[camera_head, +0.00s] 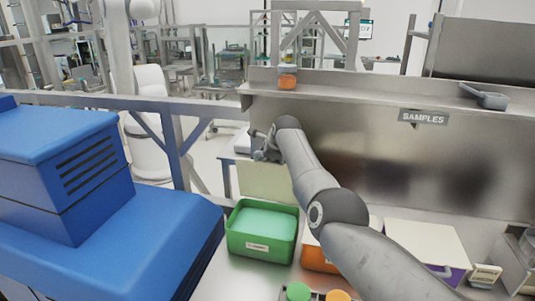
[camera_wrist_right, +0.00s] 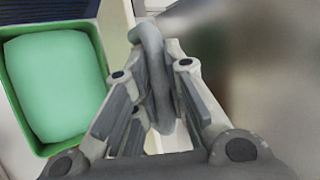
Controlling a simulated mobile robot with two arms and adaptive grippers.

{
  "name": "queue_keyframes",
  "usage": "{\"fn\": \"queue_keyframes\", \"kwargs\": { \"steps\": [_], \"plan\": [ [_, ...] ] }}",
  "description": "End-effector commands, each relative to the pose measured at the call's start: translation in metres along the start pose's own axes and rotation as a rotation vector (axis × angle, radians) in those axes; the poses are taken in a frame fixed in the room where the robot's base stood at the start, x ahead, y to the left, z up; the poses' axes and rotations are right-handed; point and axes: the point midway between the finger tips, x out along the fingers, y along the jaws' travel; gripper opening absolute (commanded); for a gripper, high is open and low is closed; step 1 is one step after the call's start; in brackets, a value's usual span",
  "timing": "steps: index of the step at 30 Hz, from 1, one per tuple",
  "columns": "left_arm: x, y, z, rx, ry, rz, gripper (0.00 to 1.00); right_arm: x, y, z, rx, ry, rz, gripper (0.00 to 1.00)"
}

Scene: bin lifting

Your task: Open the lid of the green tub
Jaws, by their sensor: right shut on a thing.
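The green tub (camera_head: 234,243) stands on the table in the head view, with its light green inside showing. Its cream lid (camera_head: 262,182) is raised and stands steeply behind the tub's far edge. My right gripper (camera_head: 266,148) is at the lid's upper edge. In the right wrist view my right gripper (camera_wrist_right: 146,112) is shut on a grey looped handle (camera_wrist_right: 149,45). The tub's green rim (camera_wrist_right: 97,55) shows at the left there, beside a pale lid edge. My left gripper is not in view.
An orange bin (camera_head: 316,257) stands right of the tub, partly behind my right arm. A purple bin with a closed white lid (camera_head: 425,240) stands farther right. A blue machine (camera_head: 100,240) fills the left. A metal shelf marked SAMPLES (camera_head: 422,118) rises behind.

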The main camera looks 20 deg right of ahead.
Motion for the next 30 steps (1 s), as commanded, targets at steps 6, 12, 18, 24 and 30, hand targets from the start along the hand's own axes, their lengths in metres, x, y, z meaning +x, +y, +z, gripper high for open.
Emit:
{"fn": "queue_keyframes", "kwargs": {
  "steps": [6,12,18,24,30],
  "plan": [
    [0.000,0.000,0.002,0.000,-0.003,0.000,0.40,0.004,0.007,-0.004,-0.001,0.007,0.014,0.26],
    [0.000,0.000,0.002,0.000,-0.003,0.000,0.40,0.003,0.006,-0.003,-0.001,0.006,0.012,0.35],
    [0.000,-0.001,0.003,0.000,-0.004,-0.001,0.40,0.003,0.004,-0.003,-0.001,0.005,0.009,0.35],
    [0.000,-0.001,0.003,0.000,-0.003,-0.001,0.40,-0.001,0.002,-0.001,-0.002,0.004,0.005,0.35],
    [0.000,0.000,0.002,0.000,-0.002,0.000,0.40,-0.010,0.000,0.000,-0.001,0.004,0.002,0.35]
  ]
}}
